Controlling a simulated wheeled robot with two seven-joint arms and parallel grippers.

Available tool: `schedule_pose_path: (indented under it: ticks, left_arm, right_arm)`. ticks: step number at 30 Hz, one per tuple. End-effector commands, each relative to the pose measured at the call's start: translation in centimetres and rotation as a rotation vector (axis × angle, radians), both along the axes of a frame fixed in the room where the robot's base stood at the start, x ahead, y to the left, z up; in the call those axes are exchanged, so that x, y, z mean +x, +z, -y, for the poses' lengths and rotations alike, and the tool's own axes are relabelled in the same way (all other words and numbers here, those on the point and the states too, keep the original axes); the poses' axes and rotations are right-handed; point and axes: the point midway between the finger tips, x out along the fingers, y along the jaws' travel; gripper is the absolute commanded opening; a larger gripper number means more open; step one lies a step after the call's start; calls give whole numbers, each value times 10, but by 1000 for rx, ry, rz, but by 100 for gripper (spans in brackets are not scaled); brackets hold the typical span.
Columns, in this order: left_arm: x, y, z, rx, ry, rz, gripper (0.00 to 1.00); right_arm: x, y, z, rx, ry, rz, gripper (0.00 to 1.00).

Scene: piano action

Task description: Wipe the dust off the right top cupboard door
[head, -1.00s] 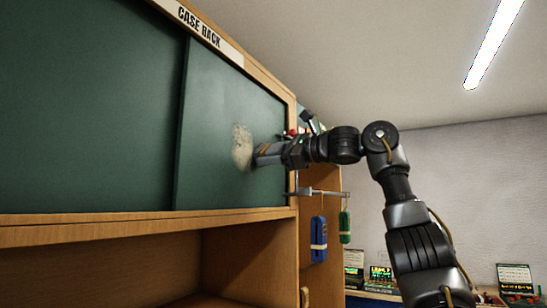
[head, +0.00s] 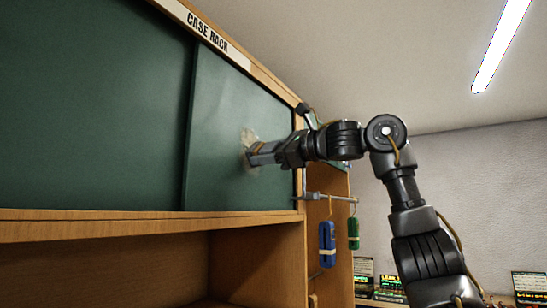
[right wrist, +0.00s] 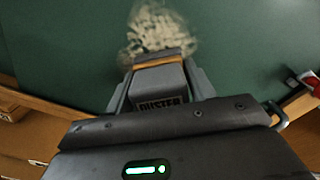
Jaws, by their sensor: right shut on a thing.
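The right top cupboard door (head: 225,130) is a dark green panel beside the left green door, under the CASE RACK sign. A pale, mottled dust patch (head: 248,137) lies on it, partly hidden behind my right gripper (head: 256,153). The dust patch also shows in the right wrist view (right wrist: 160,28), just beyond the duster. My right gripper is shut on the duster (right wrist: 160,84), a grey block marked DUSTER with a tan edge facing the door. The duster is at the lower part of the patch; I cannot tell whether it touches. My left gripper is out of view.
A metal rail (head: 330,196) juts from the wooden cabinet side, with a blue item (head: 327,242) and a green item (head: 353,233) hanging from it below my right arm. A wooden ledge (head: 100,226) runs under the doors, above an open shelf. Small lit screens stand low at right.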

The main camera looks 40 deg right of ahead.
Motion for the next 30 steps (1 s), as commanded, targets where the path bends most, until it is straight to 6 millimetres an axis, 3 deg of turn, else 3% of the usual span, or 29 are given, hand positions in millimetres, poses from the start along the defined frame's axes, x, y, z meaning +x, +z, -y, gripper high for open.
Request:
schedule_pose_path:
  ticks: [13,24,30]
  left_arm:
    - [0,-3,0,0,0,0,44]
    - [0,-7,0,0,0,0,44]
    - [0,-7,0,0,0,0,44]
  right_arm:
    - [-5,0,-15,-2,1,1,36]
    - [-15,0,-44,-2,1,1,36]
    - [-17,0,-46,0,0,0,36]
